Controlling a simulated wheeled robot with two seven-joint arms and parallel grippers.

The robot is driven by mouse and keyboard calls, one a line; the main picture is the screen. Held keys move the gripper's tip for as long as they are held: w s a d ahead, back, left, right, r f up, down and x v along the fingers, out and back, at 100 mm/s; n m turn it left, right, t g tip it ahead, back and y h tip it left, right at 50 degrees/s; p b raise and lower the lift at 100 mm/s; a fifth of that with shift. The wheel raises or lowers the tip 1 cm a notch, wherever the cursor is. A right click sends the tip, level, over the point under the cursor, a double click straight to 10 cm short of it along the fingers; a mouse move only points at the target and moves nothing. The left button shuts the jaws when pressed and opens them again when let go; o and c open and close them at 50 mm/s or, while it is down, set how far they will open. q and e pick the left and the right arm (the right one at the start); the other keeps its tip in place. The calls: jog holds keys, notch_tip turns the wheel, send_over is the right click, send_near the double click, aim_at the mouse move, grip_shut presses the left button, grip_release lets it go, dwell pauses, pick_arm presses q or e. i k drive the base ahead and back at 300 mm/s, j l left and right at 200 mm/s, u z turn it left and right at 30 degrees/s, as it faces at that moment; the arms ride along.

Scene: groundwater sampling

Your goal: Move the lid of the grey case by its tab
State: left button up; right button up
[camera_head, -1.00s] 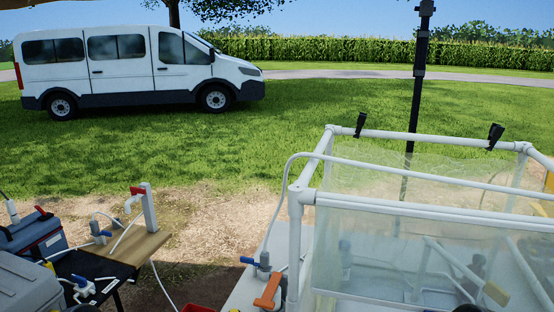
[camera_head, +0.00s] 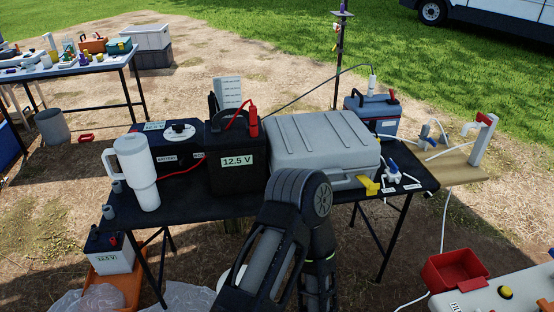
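The grey case (camera_head: 325,150) sits on the black table, right of the middle of the view. Its ribbed lid (camera_head: 318,132) lies down over the case body and looks shut. A yellow tab (camera_head: 368,186) sticks out low at the front right corner of the case. One of my arms, black and grey, rises from the bottom middle and bends just in front of the case, covering part of its front left side. I cannot tell which arm it is. Neither gripper shows in the view.
A black 12.5 V battery box (camera_head: 238,155) stands close left of the case, with a white tumbler (camera_head: 138,172) farther left. A blue-grey box (camera_head: 373,113) stands behind right. White valves with blue handles (camera_head: 393,168) lie right of the case. A red bin (camera_head: 453,272) is lower right.

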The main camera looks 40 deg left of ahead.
aim_at(330, 142)
jog(key=u, duration=1.1)
